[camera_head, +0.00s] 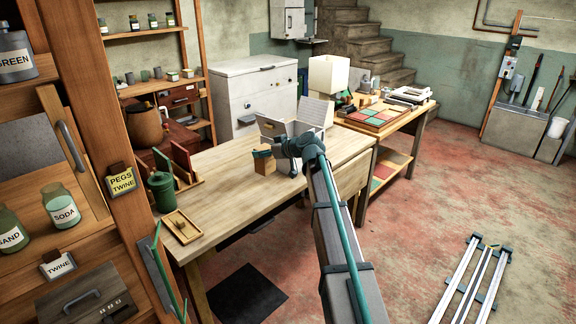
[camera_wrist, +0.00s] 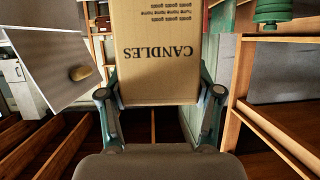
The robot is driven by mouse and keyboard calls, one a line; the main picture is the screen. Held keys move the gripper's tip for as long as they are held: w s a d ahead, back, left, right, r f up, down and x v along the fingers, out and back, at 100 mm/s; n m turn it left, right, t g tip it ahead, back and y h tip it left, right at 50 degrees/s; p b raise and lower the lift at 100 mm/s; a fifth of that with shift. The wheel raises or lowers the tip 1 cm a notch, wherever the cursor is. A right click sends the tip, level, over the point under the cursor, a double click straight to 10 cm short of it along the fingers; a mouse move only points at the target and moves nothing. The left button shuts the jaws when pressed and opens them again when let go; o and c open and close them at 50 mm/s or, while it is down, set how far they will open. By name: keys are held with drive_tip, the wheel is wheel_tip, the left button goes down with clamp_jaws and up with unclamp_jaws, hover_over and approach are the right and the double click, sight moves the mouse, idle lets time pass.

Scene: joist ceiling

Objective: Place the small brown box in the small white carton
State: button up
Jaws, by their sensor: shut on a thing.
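The small brown box (camera_head: 265,165) is upright in my gripper at the middle of the workbench. In the wrist view the box (camera_wrist: 158,50) fills the top centre, with "CANDLES" printed upside down. My gripper (camera_head: 264,154) is shut on it, with a finger on each side in the wrist view (camera_wrist: 160,88). I cannot tell whether its base touches the bench. The small white carton (camera_head: 270,126) stands open with raised flaps just behind the box and my wrist. My arm hides part of the carton, and its inside is not clear.
The wooden workbench (camera_head: 225,170) has free room at front left. A green canister (camera_head: 160,191), a wooden rack (camera_head: 184,165) and a small wooden tray (camera_head: 181,227) stand at its left. A lamp (camera_head: 328,75) and a second table with coloured tiles (camera_head: 378,117) are behind right.

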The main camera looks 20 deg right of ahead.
drive_tip(key=shift+w+d+r, duration=0.1)
drive_tip(key=shift+w+d, duration=0.35)
drive_tip(key=shift+d, duration=0.1)
drive_tip(key=shift+w+d+m+h, duration=0.2)
drive_tip(key=shift+w+m+h, duration=0.1)
drive_tip(key=shift+m+h, duration=0.1)
drive_tip(key=w+f+p, duration=0.1)
drive_tip(key=w+f, duration=0.3)
drive_tip(key=w+d+f+p, duration=0.1)
drive_tip(key=w+f, duration=0.3)
drive_tip(key=w, duration=0.1)
drive_tip(key=w+f+p, duration=0.1)
drive_tip(key=w+f, duration=0.3)
drive_tip(key=shift+w+d+f, duration=0.15)
drive_tip(key=shift+d+f, duration=0.05)
drive_tip(key=shift+f, duration=0.25)
drive_tip(key=shift+f, duration=0.15)
drive_tip(key=o, duration=1.3)
